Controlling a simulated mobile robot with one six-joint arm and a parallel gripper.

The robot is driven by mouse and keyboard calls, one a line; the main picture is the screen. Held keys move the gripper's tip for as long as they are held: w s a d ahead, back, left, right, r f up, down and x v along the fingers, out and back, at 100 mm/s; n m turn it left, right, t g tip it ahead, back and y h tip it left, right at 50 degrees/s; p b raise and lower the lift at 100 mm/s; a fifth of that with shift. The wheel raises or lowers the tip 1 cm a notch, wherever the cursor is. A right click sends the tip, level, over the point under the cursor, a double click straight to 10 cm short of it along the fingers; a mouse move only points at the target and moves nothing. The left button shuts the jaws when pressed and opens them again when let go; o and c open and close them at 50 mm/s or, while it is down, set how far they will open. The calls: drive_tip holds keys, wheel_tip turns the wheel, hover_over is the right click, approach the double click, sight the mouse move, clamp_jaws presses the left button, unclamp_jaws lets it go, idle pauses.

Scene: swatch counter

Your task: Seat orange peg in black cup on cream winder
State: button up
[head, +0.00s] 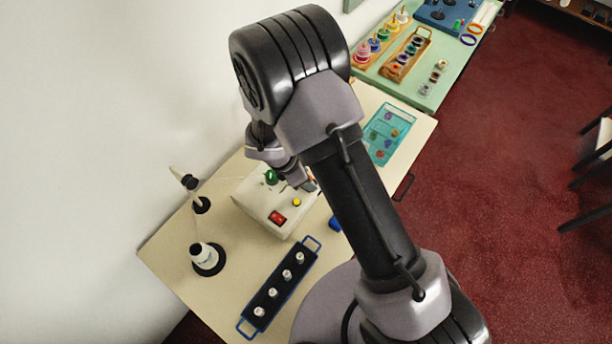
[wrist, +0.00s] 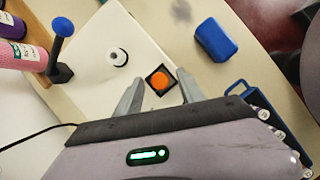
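In the wrist view, the orange peg (wrist: 159,81) shows end-on as a round orange top. A dark square, apparently the black cup (wrist: 149,72), surrounds it; I cannot tell how deep the peg sits. Both are over the pale top of the cream winder (wrist: 95,75). My gripper (wrist: 160,77) is open, its fingertips on either side of the peg with gaps visible. In the head view, the cream winder (head: 256,203) has a red switch, a yellow button and a green knob. My gripper is at its far right side, largely hidden by my arm, which also hides the peg.
A blue block (wrist: 216,40) lies on the table nearby. A blue tray (head: 248,326) with several white-topped pieces is in front of the winder. A black-based stand (head: 207,259) is at left.

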drive_tip(key=shift+r, duration=0.1)
drive_tip(key=p+v, duration=0.3)
drive_tip(key=v, duration=1.4)
